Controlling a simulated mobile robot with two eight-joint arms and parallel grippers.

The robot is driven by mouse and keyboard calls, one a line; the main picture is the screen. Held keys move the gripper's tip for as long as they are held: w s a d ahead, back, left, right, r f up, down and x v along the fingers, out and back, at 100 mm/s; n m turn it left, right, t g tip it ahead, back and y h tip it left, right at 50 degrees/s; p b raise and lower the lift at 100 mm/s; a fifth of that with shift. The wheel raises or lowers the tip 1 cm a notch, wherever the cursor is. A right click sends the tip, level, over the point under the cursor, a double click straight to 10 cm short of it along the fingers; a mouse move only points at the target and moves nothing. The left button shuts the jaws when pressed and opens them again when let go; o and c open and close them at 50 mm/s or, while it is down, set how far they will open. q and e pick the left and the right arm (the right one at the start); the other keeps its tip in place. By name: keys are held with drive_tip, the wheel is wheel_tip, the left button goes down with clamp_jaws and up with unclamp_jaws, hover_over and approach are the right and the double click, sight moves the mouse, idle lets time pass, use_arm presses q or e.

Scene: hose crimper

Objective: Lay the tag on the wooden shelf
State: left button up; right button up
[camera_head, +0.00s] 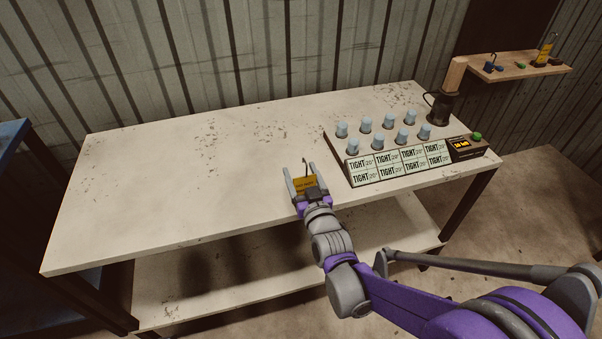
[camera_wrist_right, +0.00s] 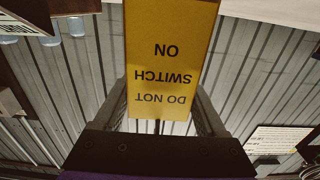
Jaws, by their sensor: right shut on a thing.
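My right gripper (camera_head: 301,178) is over the front part of the white table and is shut on a yellow tag (camera_head: 306,186). In the right wrist view the tag (camera_wrist_right: 172,60) fills the upper middle, between my fingers, and reads "DO NOT SWITCH ON" upside down. A thin dark hook shows above the tag in the head view. The wooden shelf (camera_head: 508,71) is on the wall at the far right, well away from the tag. My left gripper is not in view.
The white table (camera_head: 190,170) is bare on its left. A box of "TIGHT" panels (camera_head: 400,163) with several pale-blue knobs stands right of my gripper. A dark mug (camera_head: 443,106) is behind it. The shelf carries a blue piece (camera_head: 489,68), a green piece (camera_head: 521,66) and a yellow item (camera_head: 546,48).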

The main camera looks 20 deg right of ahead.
drive_tip(key=shift+f, duration=0.25)
drive_tip(key=o, duration=1.4)
drive_tip(key=shift+r, duration=0.15)
